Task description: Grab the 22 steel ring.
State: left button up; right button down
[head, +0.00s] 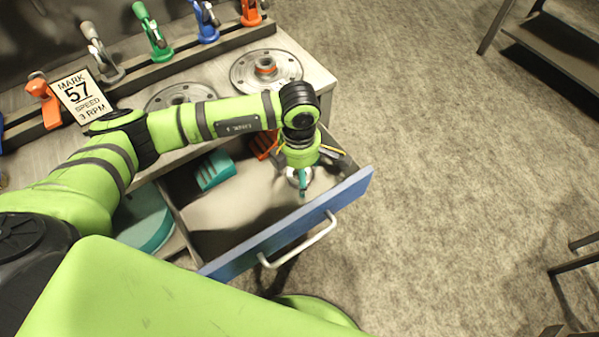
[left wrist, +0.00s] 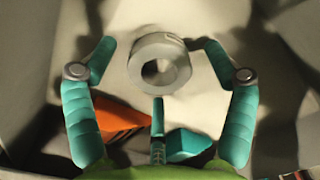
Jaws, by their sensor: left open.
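A grey steel ring (left wrist: 159,64) shows in the left wrist view, with a round hole and a faint marking on its upper right rim that I cannot read. My left gripper (left wrist: 157,47) is open, its teal fingers on either side of the ring, with gaps between. In the head view my left gripper (head: 302,184) points down inside the open drawer, over its right part, and mostly hides what is under it. I cannot tell how high the fingertips are above the drawer floor. My right gripper is not in view.
The drawer has a blue front (head: 290,228) with a white handle (head: 299,240). Inside it lie a teal block (head: 214,169) and an orange block (head: 264,143).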

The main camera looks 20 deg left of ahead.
pick_arm(q)
jog(key=shift+c, duration=0.4)
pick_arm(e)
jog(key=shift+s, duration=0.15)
pick_arm(q)
jog(key=c, duration=1.4)
jog(key=shift+c, duration=0.3)
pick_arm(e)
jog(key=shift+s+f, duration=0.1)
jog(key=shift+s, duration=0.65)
pick_arm(q)
jog(key=shift+r, duration=0.15)
